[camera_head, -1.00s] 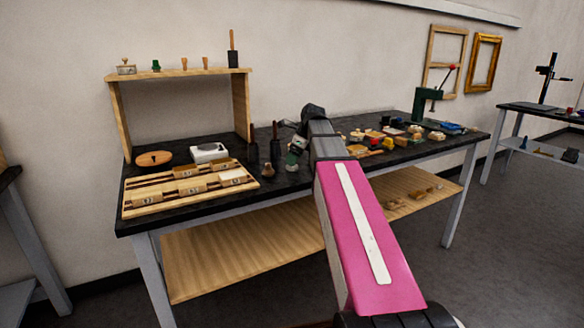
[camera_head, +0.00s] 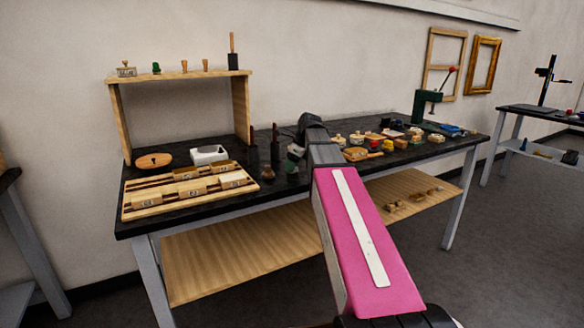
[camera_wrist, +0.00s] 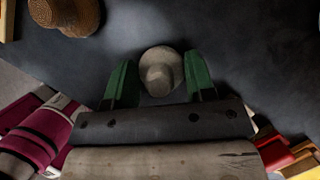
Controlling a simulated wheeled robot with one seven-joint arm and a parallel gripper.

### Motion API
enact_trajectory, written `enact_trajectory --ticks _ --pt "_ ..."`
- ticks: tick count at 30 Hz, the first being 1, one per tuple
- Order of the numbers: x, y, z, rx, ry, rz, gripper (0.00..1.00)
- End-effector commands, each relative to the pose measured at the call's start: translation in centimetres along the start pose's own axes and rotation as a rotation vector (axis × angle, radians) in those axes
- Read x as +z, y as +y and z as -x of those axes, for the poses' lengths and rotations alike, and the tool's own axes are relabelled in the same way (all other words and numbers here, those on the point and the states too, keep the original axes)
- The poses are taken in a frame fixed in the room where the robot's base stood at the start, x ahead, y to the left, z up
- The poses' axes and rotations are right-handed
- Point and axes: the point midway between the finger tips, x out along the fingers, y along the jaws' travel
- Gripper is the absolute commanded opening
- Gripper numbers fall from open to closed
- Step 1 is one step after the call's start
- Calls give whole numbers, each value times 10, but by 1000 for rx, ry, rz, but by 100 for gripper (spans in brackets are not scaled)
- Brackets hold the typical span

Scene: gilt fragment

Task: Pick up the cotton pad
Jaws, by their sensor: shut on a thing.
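The cotton pad (camera_wrist: 160,70) shows in the wrist view as a pale, rounded grey-white bundle with a raised knob. My gripper (camera_wrist: 158,84) has its two green fingers on either side of it, shut on it. The pad is over the dark table top; I cannot tell whether it touches it. In the head view my gripper (camera_head: 291,165) is low over the middle of the bench, partly hidden by my arm. I cannot make out the pad there.
A small brown thing (camera_head: 267,172) stands just left of my gripper, with dark upright tools behind it. A slotted wooden rack (camera_head: 160,208) lies at the left. Several small pots and blocks crowd the bench right of my arm. A wooden shelf (camera_head: 180,75) stands behind.

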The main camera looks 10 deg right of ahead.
Motion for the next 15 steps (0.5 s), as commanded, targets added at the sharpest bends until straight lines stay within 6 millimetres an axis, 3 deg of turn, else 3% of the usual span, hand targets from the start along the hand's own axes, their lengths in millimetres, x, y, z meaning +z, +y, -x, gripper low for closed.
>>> enact_trajectory --ticks 7,12,15 --pt "5 -1 12 0 0 0 27" --pt "16 -1 36 -1 -1 0 27" --pt "24 24 47 -1 -1 3 27"
